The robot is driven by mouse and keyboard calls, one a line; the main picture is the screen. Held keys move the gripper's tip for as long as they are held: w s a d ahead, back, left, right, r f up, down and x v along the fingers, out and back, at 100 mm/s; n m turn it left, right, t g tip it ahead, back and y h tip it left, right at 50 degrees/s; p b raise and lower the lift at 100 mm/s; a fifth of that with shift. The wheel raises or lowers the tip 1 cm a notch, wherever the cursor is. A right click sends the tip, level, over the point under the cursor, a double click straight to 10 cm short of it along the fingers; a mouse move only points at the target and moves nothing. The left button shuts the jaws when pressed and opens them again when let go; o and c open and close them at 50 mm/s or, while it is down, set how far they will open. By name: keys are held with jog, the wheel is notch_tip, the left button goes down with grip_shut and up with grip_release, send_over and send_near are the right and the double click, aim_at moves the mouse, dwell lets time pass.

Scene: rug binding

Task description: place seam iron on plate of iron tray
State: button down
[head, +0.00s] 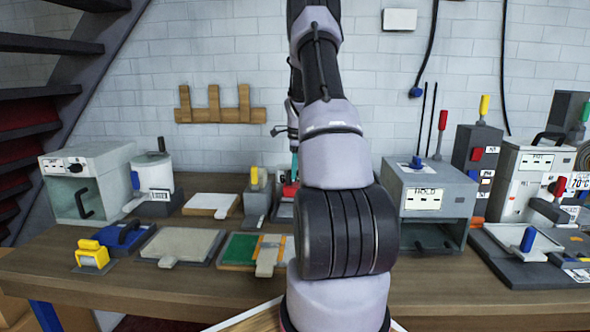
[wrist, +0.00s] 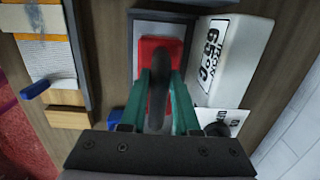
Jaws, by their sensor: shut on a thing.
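The seam iron (wrist: 160,46) is a red block with a dark upright handle. My gripper (wrist: 160,85) has teal fingers shut on that handle in the wrist view. The iron lies over the pale plate (wrist: 152,29) of a dark-rimmed tray (wrist: 133,48); I cannot tell whether it touches the plate. In the head view the red iron (head: 290,189) shows just left of my arm, over the tray (head: 282,212) on the bench. My arm hides much of the tray and gripper there.
A white block marked 65°C (wrist: 226,55) stands close right of the tray in the wrist view. A board with a blue-handled piece (wrist: 47,45) lies left. In the head view, a grey box marked HOLD (head: 427,190) stands right of my arm.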

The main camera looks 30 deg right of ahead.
aim_at(294, 185)
jog(key=shift+f, duration=2.4)
jog(key=shift+f, duration=0.1)
jog(key=c, duration=0.6)
grip_release()
jog(key=shift+c, duration=0.2)
